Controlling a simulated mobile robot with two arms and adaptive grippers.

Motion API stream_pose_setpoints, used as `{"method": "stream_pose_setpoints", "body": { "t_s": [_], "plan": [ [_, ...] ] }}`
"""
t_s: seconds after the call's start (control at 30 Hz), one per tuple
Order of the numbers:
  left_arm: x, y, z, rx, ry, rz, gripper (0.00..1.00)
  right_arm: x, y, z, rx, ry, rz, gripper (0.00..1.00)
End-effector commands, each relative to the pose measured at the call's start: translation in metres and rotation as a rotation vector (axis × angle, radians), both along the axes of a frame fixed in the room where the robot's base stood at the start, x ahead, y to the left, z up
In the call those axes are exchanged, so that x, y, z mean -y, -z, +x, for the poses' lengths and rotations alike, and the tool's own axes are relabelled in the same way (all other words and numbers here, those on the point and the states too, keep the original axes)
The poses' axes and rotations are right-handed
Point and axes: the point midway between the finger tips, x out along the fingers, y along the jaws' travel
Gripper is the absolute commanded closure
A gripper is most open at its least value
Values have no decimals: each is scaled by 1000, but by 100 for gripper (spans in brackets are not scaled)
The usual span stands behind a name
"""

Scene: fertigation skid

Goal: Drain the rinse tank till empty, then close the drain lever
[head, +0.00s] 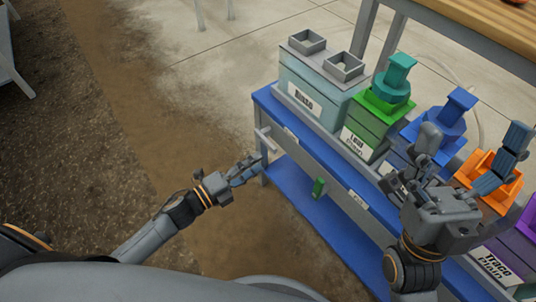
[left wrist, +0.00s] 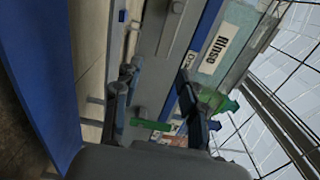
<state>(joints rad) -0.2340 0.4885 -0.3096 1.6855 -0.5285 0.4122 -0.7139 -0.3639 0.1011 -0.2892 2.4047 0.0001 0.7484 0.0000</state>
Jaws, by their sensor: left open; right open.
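The rinse tank (head: 312,92) is a pale teal box labelled "Rinse" at the far left end of the blue skid; its label shows sideways in the left wrist view (left wrist: 220,48). The liquid level inside cannot be told. A light grey bar (head: 265,139) sticks out of the skid's front below the tank. A green handle (head: 319,187) is lower on the front, to the right; a green bar (left wrist: 150,125) shows between the fingers in the left wrist view. My left gripper (head: 247,170) is open and empty, beside the skid's left end. My right gripper (head: 468,160) is open over the right-hand tanks.
Blue, orange and purple (head: 512,250) tanks follow along the skid. A lower blue shelf (head: 315,215) lies beneath. A wooden table (head: 480,20) stands behind. The floor left of the skid is clear.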

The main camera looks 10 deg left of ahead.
Motion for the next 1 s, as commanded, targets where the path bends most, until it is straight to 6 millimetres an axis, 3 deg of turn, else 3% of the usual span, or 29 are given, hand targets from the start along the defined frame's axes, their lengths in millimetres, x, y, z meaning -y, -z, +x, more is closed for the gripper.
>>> {"method": "stream_pose_setpoints", "body": {
  "t_s": [0.1,0.3,1.0],
  "plan": [
    [-13,1,-18,-3,0,1,58,0,0,0,0,0,0,11],
    [-25,0,-33,1,1,1,58,0,0,0,0,0,0,11],
    [-27,0,-34,1,1,0,58,0,0,0,-1,1,-1,11]
  ]
}}
